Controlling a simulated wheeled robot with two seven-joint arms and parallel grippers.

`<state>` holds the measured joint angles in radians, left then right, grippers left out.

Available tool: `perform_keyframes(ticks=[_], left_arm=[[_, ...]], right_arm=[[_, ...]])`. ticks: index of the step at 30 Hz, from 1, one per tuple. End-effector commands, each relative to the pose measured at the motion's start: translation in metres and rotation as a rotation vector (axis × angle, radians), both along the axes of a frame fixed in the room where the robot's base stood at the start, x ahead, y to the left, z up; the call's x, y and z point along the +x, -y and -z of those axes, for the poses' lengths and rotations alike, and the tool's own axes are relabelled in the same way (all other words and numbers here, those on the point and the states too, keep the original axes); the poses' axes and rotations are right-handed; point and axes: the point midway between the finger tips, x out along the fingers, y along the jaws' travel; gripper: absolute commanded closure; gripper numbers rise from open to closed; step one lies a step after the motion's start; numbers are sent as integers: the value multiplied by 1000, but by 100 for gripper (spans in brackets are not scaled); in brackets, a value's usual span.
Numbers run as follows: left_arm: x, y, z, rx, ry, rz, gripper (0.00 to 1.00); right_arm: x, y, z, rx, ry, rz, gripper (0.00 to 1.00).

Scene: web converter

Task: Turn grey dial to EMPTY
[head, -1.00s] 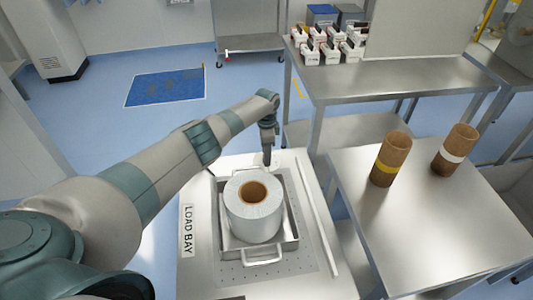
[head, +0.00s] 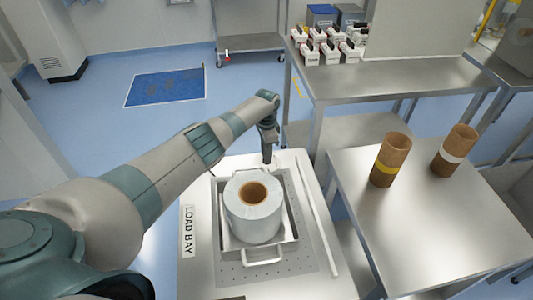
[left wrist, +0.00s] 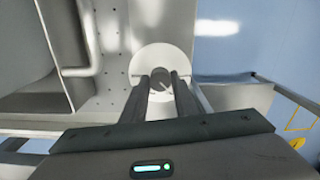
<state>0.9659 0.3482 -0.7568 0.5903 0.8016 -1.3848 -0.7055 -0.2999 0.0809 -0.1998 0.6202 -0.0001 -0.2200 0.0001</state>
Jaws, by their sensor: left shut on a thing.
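The grey dial (left wrist: 160,86) shows in the left wrist view, on a round white plate (left wrist: 159,60). A thin pointer line shows on it, but I cannot read any marking, EMPTY included. My left gripper (left wrist: 160,80) is shut on the dial, one dark finger on each side. In the head view my left gripper (head: 268,157) points down at the back edge of the load bay (head: 195,265), behind the tray. There the fingers largely hide the dial. My right gripper is in neither view.
A metal tray (head: 264,251) with handles holds a large white roll (head: 252,215) just in front of my left gripper. Two cardboard tubes, yellow-banded (head: 390,160) and white-banded (head: 455,148), stand on a steel table (head: 400,225) at right. Small cartons stand on the back table.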

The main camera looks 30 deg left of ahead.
Motion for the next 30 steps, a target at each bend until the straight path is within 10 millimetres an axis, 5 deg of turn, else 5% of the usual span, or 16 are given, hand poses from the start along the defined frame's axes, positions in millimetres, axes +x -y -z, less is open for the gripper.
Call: perform_keyframes(ticks=[30], left_arm=[[1, 0, -1, 0, 2, -811, 96]], right_arm=[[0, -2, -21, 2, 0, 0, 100]])
